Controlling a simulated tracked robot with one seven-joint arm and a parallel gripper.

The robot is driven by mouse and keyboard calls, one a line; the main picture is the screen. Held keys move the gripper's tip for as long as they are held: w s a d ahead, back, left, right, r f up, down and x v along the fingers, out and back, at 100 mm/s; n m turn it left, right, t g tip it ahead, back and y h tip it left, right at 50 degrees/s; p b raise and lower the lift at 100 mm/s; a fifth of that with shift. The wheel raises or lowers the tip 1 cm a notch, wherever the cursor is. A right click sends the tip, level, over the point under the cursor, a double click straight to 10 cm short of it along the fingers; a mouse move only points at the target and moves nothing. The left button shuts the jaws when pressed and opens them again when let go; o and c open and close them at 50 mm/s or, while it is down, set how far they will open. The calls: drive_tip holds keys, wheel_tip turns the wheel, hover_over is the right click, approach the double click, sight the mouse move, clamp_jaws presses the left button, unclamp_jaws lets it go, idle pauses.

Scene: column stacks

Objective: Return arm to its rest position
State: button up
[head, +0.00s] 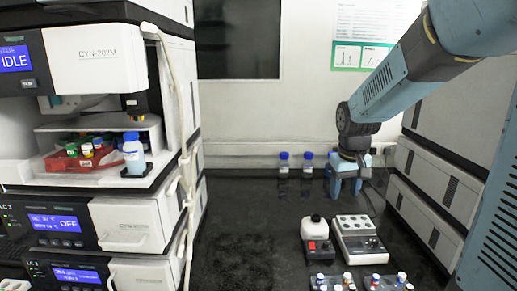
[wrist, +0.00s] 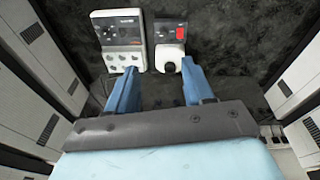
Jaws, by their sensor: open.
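My gripper (head: 346,188) hangs at the end of my blue arm, over the dark bench (head: 250,225), right of centre in the head view. In the wrist view its two blue fingers (wrist: 155,92) are spread apart with only bench surface between them. It is open and empty. The fingers point down towards the bench, near two small bench instruments, and touch nothing that I can see.
A white heater block (head: 360,240) and a small mixer with a red switch (head: 318,240) stand below my gripper. Two blue-capped bottles (head: 284,162) stand at the back. Instrument stacks (head: 100,60) flank the bench on both sides. Vial racks (head: 360,283) sit in front.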

drive_tip(key=s+r+m+t, duration=0.1)
drive_tip(key=s+r, duration=0.3)
drive_tip(key=s, duration=0.5)
drive_tip(key=s+r+t, duration=0.2)
drive_tip(key=s+r, duration=0.3)
drive_tip(key=s, duration=0.5)
drive_tip(key=shift+s+m+t, duration=0.25)
drive_tip(key=shift+m+t, duration=0.05)
drive_tip(key=shift+m, duration=0.1)
